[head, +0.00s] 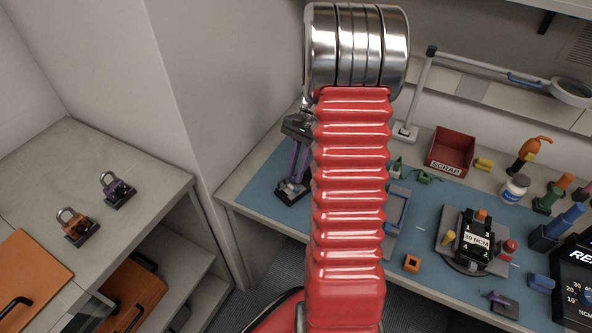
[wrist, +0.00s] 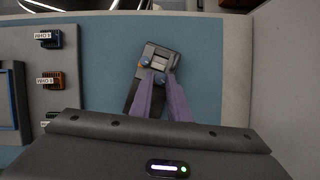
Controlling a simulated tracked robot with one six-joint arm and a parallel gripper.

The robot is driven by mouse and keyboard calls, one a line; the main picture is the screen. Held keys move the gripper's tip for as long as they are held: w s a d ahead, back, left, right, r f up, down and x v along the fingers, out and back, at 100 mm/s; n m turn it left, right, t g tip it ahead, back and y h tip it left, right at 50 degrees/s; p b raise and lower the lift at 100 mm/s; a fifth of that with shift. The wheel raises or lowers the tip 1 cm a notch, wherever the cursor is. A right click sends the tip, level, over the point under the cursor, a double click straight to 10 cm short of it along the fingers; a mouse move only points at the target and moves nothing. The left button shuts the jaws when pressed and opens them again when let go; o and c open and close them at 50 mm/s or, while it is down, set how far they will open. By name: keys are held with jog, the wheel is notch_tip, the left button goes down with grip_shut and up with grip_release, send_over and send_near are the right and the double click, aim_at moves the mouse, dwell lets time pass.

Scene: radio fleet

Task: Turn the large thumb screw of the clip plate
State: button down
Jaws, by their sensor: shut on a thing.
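The clip plate (wrist: 161,51) is a grey and dark block on the blue mat in the wrist view, lying slightly tilted in the picture. A small orange part shows at the plate's left edge. In the head view my gripper (head: 293,185) points down at the mat's left end, left of my red arm. The fingertips hide part of the screw, so its turn angle cannot be told.
The mat around the plate is clear.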

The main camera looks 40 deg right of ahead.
jog(key=shift+m, duration=0.3)
jog(key=shift+s+m+t, duration=0.15)
jog(key=shift+m+t, duration=0.35)
jog(key=shift+m, duration=0.7)
jog(key=shift+s+m+t, duration=0.15)
jog(key=shift+m+t, duration=0.35)
jog(key=shift+m, duration=0.7)
jog(key=c, duration=1.7)
grip_release()
jog(key=shift+o, duration=0.2)
